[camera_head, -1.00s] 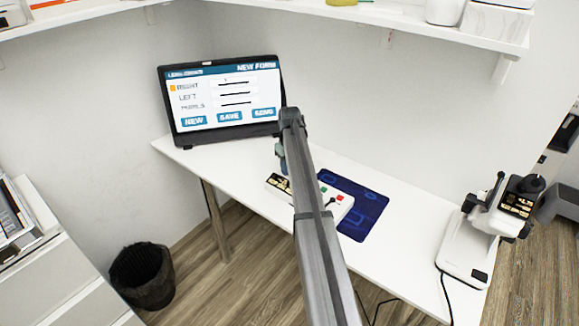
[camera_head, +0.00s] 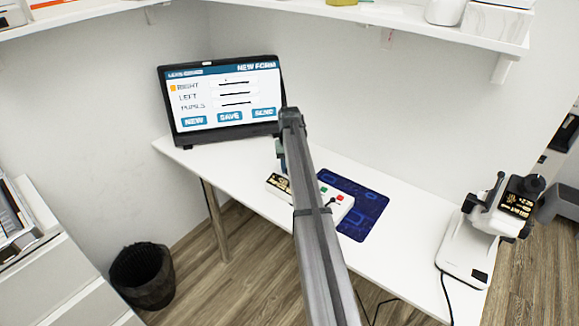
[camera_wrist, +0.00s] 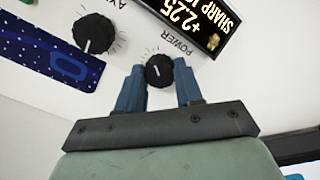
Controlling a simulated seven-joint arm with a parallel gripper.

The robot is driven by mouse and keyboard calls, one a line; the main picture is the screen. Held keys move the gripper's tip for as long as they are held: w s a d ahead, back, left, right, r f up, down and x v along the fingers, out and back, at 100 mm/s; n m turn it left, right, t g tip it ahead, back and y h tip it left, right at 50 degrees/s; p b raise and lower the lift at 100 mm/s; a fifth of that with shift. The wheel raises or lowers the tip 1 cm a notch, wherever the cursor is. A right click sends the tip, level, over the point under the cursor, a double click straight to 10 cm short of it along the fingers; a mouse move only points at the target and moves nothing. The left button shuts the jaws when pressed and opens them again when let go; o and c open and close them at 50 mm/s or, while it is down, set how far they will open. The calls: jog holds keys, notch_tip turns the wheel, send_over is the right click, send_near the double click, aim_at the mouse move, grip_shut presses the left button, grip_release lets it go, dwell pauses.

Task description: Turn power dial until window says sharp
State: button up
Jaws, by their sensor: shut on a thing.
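The power dial (camera_wrist: 160,71) is a black ribbed knob with a white mark, on a white panel beside the word POWER. The blue fingers of my gripper (camera_wrist: 158,75) stand on either side of it and are shut on it. The dark window (camera_wrist: 196,20) above it in the wrist view shows "+2.25" and "SHARP", with more text cut off by the picture edge and a small face icon. In the head view the white control box (camera_head: 342,205) lies on the desk, partly hidden behind my arm, with its window (camera_head: 279,184) too small to read.
A second black dial (camera_wrist: 94,33) sits left of the power dial. A dark blue mat (camera_head: 362,219) lies beside the box.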

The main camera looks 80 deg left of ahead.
jog(key=o, duration=1)
jog(key=shift+o, duration=0.2)
notch_tip(320, 180, up, 14)
jog(key=shift+f, duration=0.1)
dwell(0.3)
